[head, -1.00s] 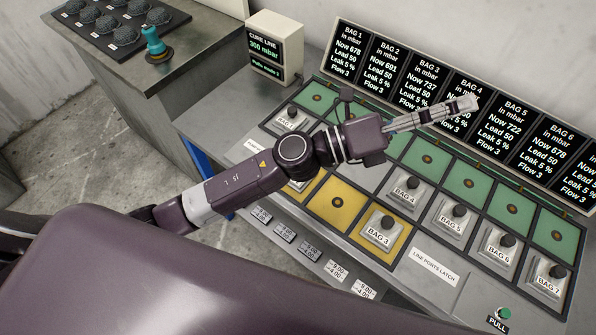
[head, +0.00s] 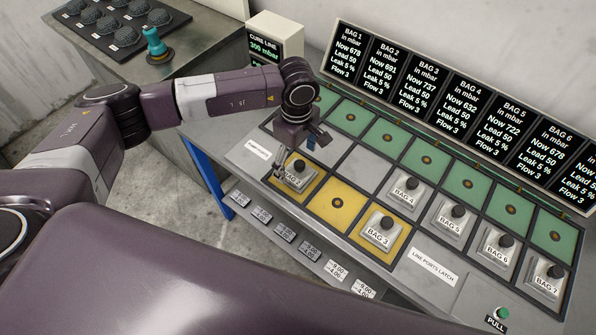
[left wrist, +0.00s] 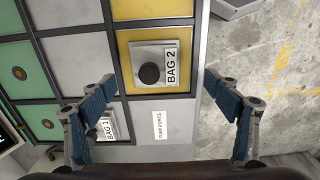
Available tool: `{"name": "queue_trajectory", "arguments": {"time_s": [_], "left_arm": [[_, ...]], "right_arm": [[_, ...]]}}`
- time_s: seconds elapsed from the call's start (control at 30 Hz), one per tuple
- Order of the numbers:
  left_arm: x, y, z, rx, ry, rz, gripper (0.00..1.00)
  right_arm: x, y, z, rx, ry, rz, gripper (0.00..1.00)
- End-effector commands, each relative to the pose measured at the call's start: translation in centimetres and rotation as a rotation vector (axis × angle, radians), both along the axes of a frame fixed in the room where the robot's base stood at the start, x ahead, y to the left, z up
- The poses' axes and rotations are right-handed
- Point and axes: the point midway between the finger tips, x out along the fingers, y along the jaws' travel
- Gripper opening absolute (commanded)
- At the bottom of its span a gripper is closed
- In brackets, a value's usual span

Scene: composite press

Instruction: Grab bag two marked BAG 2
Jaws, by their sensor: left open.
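The BAG 2 block (head: 299,178) is a grey metal piece with a black knob and a white label. It sits on a yellow square at the left end of the panel's front row. In the left wrist view the BAG 2 block (left wrist: 171,83) lies ahead, between the lines of the two fingers. My left gripper (head: 282,164) points down over this block, open and empty. In the left wrist view its blue-padded fingertips (left wrist: 159,86) are wide apart, one on each side; I cannot tell the remaining height. My right gripper is not in view.
The BAG 1 block (left wrist: 107,128) is close to one finger, partly hidden by it. The BAG 3 block (head: 380,230) is on another yellow square, with a bare yellow square (head: 337,203) between. Further blocks stand to the right. A row of displays (head: 460,100) rises behind the panel.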

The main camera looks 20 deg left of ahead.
Motion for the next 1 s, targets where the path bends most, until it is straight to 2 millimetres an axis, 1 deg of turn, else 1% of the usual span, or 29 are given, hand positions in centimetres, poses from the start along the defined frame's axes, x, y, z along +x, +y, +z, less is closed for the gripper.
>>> {"name": "queue_trajectory", "arguments": {"time_s": [0.03,0.17,0.3,0.5,0.6,0.8,0.87,1.0], "left_arm": [[-0.1,-0.1,-0.4,-0.001,0.003,0.000,0.82],[0.2,-0.1,-1.4,-0.003,0.003,0.002,0.82],[0.6,-0.1,-3.0,-0.004,0.005,0.002,0.82],[0.7,-0.1,-5.5,-0.005,0.003,0.002,0.82],[0.8,0.0,-5.9,-0.005,0.001,0.001,0.82],[0.8,0.0,-6.1,-0.005,0.000,0.001,0.82],[0.8,0.0,-6.0,-0.005,0.000,0.001,0.76],[0.8,-0.1,-6.0,-0.006,0.000,0.001,0.61]], "right_arm": [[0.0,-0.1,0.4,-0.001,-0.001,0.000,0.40],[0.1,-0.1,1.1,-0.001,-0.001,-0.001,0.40],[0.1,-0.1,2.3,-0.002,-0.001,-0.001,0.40],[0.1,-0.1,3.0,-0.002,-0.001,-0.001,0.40],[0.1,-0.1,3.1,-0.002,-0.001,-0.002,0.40],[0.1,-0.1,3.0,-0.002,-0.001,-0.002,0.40],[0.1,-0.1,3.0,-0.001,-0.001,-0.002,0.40],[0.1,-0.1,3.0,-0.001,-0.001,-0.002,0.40]]}}
